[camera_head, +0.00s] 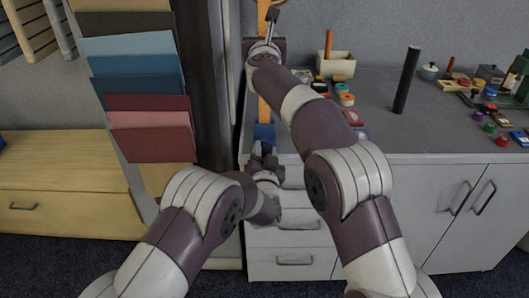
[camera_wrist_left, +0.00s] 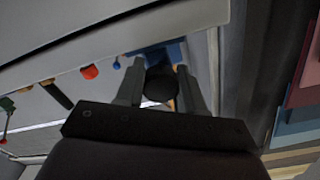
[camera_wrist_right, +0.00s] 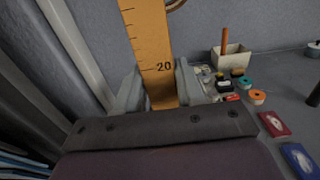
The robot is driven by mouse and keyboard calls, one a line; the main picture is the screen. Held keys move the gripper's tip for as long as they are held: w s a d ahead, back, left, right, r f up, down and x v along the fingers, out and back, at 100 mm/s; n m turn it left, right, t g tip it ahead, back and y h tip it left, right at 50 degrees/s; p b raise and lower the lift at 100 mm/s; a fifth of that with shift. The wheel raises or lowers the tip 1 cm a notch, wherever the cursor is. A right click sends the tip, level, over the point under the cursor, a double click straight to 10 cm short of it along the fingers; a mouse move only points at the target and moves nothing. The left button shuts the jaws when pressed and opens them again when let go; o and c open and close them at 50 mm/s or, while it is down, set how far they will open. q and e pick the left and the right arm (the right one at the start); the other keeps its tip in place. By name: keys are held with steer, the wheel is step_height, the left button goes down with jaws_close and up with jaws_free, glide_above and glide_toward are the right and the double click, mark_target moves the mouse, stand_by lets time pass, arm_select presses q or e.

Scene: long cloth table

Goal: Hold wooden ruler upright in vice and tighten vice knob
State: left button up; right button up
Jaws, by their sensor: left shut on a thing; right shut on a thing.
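The wooden ruler (camera_head: 264,109) stands upright at the table's left end, its lower end at the blue vice (camera_head: 264,132). In the right wrist view the ruler (camera_wrist_right: 153,50) passes between my right fingers near its 20 mark. My right gripper (camera_head: 271,16) is shut on it, high above the vice. My left gripper (camera_head: 262,150) is just below the vice, at the table's front edge. In the left wrist view its fingers are shut on the dark round vice knob (camera_wrist_left: 160,85), with blue vice body (camera_wrist_left: 165,52) behind. The jaws' grip on the ruler is hidden.
The grey table (camera_head: 385,120) extends right, with a dark upright cylinder (camera_head: 406,80), a white box (camera_head: 336,66) and small coloured items. A dark post (camera_head: 205,80) and hanging coloured sheets (camera_head: 140,75) stand close on the left. Drawers (camera_head: 290,240) are below.

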stand_by(0.3)
arm_select(q)
steer(key=shift+f, duration=0.1)
steer(key=o, duration=1)
steer(key=shift+o, duration=0.2)
arm_select(e)
steer(key=o, duration=1.3)
steer(key=shift+c, duration=0.2)
arm_select(q)
steer(key=s, duration=1.2)
